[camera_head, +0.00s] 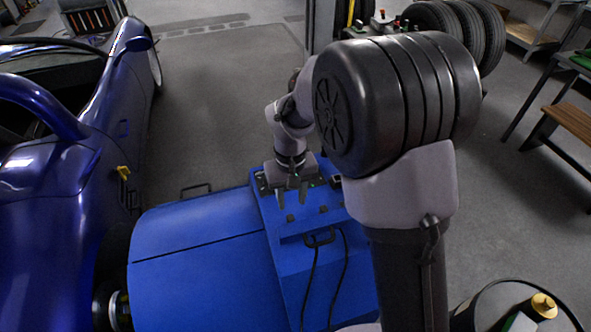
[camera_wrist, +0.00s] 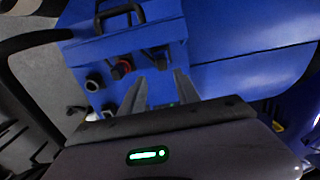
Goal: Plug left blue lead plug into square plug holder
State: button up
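The blue dynamometer unit (camera_head: 205,240) stands beside the car, with a raised blue box at its right end. My gripper (camera_head: 291,198) is over the box top, fingers pointing down. In the wrist view my gripper (camera_wrist: 160,78) has its fingers apart, with only blue surface visible between them. Past the fingertips are a dark part (camera_wrist: 158,56) and a connector with a red ring (camera_wrist: 123,67). I cannot tell which part is the left blue lead plug or the square holder.
Two black cables (camera_head: 313,275) hang down the box front beside a black handle (camera_head: 320,238). The blue car (camera_head: 60,200) is close on the left. A round drum (camera_head: 490,300) stands at the lower right. Tyres (camera_head: 470,30) are at the back. Open floor lies behind the unit.

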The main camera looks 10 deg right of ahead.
aim_at(291, 218)
jog(key=f+b, duration=0.2)
jog(key=f, duration=0.1)
jog(key=f+b, duration=0.2)
jog(key=f, duration=0.1)
jog(key=f+b, duration=0.2)
jog(key=shift+s+a+f+b, duration=0.2)
jog(key=shift+s+f+b, duration=0.1)
jog(key=shift+f+b, duration=0.1)
jog(key=shift+r, duration=0.1)
grip_shut()
jog(key=shift+r+p, duration=1.9)
jog(key=shift+r, duration=0.2)
